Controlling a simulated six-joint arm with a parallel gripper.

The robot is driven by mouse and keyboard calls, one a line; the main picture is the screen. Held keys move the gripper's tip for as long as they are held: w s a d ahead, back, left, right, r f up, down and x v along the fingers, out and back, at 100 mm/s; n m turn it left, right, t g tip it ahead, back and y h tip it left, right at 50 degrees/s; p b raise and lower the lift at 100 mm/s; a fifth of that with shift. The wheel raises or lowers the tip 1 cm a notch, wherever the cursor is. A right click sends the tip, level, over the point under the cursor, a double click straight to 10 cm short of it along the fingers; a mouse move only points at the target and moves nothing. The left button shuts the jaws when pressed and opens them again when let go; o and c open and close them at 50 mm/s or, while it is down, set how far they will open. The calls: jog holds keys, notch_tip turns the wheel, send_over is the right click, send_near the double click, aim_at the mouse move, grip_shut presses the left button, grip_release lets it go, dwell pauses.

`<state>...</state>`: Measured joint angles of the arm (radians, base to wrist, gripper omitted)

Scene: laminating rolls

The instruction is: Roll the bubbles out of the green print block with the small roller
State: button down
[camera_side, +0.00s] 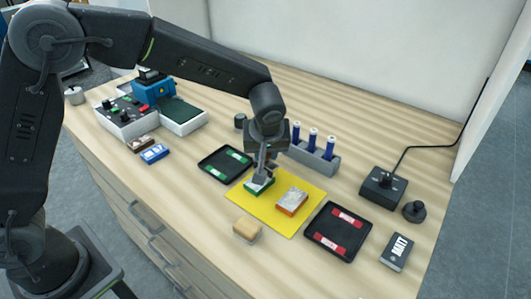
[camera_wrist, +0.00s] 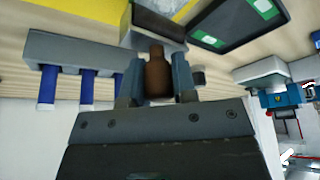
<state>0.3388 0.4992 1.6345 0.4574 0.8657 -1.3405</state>
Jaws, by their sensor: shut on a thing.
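The green print block (camera_side: 259,188) lies on the yellow mat (camera_side: 311,185), partly hidden by my gripper (camera_side: 266,163). My gripper is shut on the small roller, whose brown handle (camera_wrist: 157,78) stands between the jaws in the wrist view. Its grey head (camera_side: 260,178) is over the green block in the side view and looks to be on it or just above; I cannot tell which. In the wrist view the roller's head hides the block. An orange-and-white print block (camera_side: 291,201) lies on the mat to the right.
A grey rack (camera_side: 318,158) with three blue-handled tools stands behind the mat. A black tray with green labels (camera_side: 225,164) is left, one with red labels (camera_side: 338,231) right. A tan block (camera_side: 247,229) lies in front. A black box with a cable (camera_side: 383,188) stands right.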

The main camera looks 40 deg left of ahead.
jog(key=shift+r, duration=2.6)
jog(key=s+a+f+m+t+h, duration=0.1)
jog(key=a+m, duration=0.4)
jog(key=a, duration=0.9)
jog(key=shift+s+a+f+h, duration=0.2)
jog(key=shift+s+a+h, duration=0.15)
jog(key=shift+s, duration=0.2)
jog(key=s+d+r+n+g+y, duration=0.15)
jog(key=d+n, duration=0.35)
jog(key=d, duration=0.9)
jog(key=shift+t, duration=0.25)
jog(key=shift+s+d+f, duration=0.15)
jog(key=shift+s+f, duration=0.05)
jog(key=shift+f, duration=1.15)
jog(key=shift+s+d+f, duration=0.1)
jog(key=shift+s+f, duration=0.1)
jog(key=shift+f, duration=1.1)
jog(key=shift+f, duration=0.4)
